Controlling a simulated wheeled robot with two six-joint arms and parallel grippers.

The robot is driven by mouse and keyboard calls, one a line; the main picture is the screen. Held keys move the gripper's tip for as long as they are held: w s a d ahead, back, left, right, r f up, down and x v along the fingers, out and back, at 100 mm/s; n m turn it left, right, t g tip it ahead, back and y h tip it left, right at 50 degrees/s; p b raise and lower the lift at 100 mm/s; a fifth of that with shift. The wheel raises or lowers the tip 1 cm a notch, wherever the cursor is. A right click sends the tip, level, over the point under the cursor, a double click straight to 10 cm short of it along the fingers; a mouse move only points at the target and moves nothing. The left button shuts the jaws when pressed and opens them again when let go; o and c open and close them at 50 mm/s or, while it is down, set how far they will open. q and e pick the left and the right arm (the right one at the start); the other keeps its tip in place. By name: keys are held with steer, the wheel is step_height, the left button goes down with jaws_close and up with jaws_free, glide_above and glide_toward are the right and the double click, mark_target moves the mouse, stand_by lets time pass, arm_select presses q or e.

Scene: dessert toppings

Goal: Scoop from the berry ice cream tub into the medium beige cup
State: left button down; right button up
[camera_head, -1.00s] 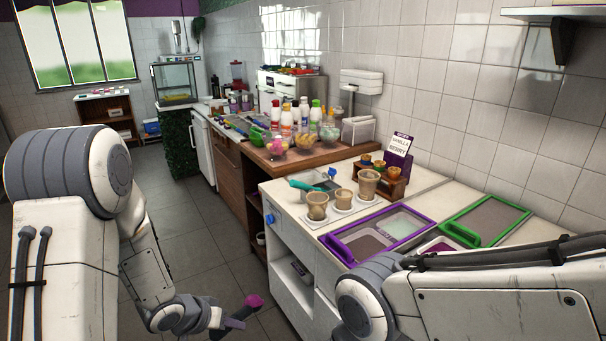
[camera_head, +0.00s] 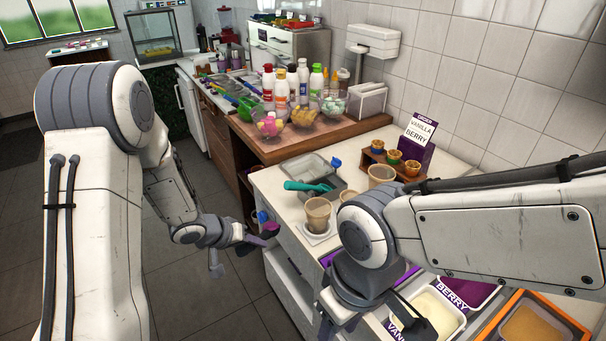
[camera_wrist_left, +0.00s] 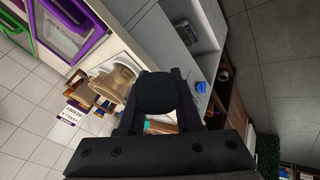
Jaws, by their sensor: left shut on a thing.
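My left gripper (camera_head: 243,238) is shut on a purple-headed tool, seemingly a scoop (camera_head: 270,229), beside the counter's front left side. In the left wrist view a dark round part (camera_wrist_left: 158,94) of it sits between the fingers. The berry tub (camera_head: 470,290), labelled BERRY, is at the lower right, partly hidden by my right arm. A beige cup (camera_head: 318,213), seemingly the medium one, stands upright at the counter front. A larger beige cup (camera_head: 381,175) stands behind; a smaller one is mostly hidden by my right arm. My right gripper (camera_head: 345,312) is over the counter; its fingers are unclear.
A vanilla tub (camera_head: 438,313) and an orange-rimmed tub (camera_head: 530,328) flank the berry tub. Cones stand in a wooden holder (camera_head: 378,157). Bowls and bottles fill the wooden counter beyond.

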step_height(320, 180, up, 12)
steer(key=p, duration=1)
arm_select(q)
steer(key=w+d+r+n+t+h+b, duration=0.2)
steer(key=d+r+n+t+h+b, duration=0.1)
steer(key=d+r+n+b, duration=0.2)
steer(key=w+d+r+n+t+h+b, duration=0.2)
steer(key=d+r+n+b, duration=0.3)
steer(key=n, duration=0.7)
steer(key=w+d+h+b, duration=0.1)
steer(key=d+b, duration=0.1)
steer(key=d, duration=0.1)
steer(key=shift+w+d+r+t+h, duration=0.25)
steer(key=shift+d+r+t+h, duration=0.05)
steer(key=shift+d+t+h, duration=0.1)
arm_select(e)
step_height(320, 180, down, 12)
steer(key=shift+s, duration=0.15)
steer(key=shift+d, duration=0.1)
arm_select(q)
step_height(320, 180, up, 6)
steer(key=p, duration=0.6)
arm_select(e)
step_height(320, 180, up, 6)
steer(key=shift+r, duration=0.2)
